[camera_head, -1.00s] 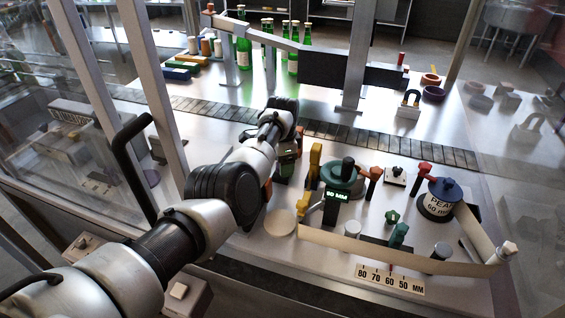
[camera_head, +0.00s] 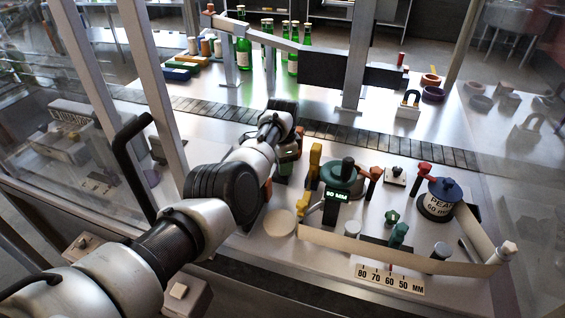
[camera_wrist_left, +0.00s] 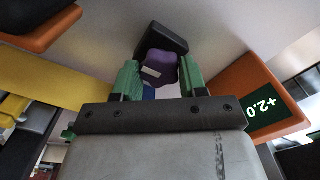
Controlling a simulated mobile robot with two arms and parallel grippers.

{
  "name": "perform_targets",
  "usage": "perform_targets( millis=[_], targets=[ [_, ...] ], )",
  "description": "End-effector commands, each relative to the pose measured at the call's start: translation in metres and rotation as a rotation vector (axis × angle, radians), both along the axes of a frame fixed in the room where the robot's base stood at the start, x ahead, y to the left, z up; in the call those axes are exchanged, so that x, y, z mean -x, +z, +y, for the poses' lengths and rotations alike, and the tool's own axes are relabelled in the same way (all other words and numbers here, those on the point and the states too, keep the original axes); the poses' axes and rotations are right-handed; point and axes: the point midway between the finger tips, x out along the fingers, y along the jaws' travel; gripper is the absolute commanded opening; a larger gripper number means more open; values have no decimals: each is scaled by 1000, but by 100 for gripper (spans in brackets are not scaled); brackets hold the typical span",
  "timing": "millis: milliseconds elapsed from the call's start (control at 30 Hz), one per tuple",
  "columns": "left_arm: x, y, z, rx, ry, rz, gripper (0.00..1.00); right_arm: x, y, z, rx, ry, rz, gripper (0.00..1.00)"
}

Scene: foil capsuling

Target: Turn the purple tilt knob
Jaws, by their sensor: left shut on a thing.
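The purple tilt knob (camera_wrist_left: 160,67) shows in the left wrist view, with a small pale mark on its face. My left gripper (camera_wrist_left: 160,80) has its green fingers on both sides of the knob and is shut on it. In the head view my left gripper (camera_head: 288,152) is beyond the wrist, left of the green-topped station, and the knob is hidden there. An orange-framed display (camera_wrist_left: 262,110) reading "+2.0" stands right of the gripper in the wrist view. My right gripper is not in view.
A blue-topped "PEAK" spool (camera_head: 439,200) feeds a pale strip. Green bottles (camera_head: 292,50) stand behind the conveyor (camera_head: 360,137).

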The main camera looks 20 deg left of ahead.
Motion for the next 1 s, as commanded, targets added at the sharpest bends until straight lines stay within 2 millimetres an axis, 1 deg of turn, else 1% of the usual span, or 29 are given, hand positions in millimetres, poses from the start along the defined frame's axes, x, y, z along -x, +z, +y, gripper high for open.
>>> perform_targets(
  millis=[267,1000],
  targets=[
    [0,1,1,-3,175,0,19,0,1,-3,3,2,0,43],
    [0,1,1,-1,873,0,19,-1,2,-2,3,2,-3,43]
  ],
)
